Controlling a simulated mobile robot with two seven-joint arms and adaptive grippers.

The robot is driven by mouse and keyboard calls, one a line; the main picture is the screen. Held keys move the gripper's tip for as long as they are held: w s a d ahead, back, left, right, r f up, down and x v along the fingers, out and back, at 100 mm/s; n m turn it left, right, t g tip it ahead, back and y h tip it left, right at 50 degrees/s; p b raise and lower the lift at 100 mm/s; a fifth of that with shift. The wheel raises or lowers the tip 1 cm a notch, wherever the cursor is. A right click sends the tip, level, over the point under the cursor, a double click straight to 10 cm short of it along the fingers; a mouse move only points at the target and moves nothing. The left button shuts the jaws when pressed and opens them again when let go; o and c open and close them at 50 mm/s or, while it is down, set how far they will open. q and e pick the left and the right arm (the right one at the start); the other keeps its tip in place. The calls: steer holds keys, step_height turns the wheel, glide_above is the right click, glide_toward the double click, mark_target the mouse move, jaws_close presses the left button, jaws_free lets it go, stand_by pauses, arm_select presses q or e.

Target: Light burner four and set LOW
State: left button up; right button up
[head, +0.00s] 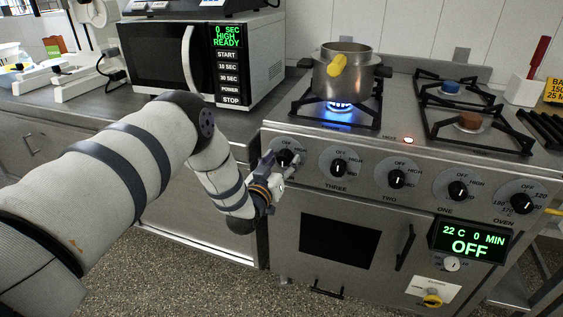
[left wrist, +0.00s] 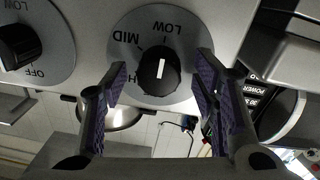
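The leftmost burner knob (head: 284,157) is black on a round dial at the left end of the stove's front panel. Its name label is hidden; the others read THREE, TWO and ONE. In the left wrist view the knob (left wrist: 160,72) appears upside down, its white mark roughly upright towards LOW at the top. My left gripper (head: 275,176) is at this knob. Its fingers (left wrist: 160,88) are open on either side of the knob, with gaps showing. A blue flame (head: 340,106) burns under a steel pot (head: 346,75). My right gripper is not in view.
Knob three (head: 339,167) sits just right of the gripper, also in the left wrist view (left wrist: 22,48). A microwave (head: 205,60) stands on the counter at left. The oven door handle (head: 405,246) juts out below.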

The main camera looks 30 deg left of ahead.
arm_select(q)
steer(key=s+d, duration=0.2)
steer(key=s, duration=0.9)
steer(key=shift+s+d, duration=0.2)
steer(key=shift+s, duration=0.2)
steer(key=s+d+f+m+g+h, duration=0.1)
steer(key=s+d+f+g+h, duration=0.1)
steer(key=s+d+f+g, duration=0.5)
steer(key=s+d+f+m+g+h, duration=0.1)
steer(key=s+d+f+g, duration=0.2)
steer(key=s+f, duration=0.7)
steer(key=s+d+m+g, duration=0.2)
steer(key=s+g, duration=0.8)
steer(key=s, duration=1.4)
steer(key=shift+s+f, duration=0.3)
steer(key=shift+f, duration=0.15)
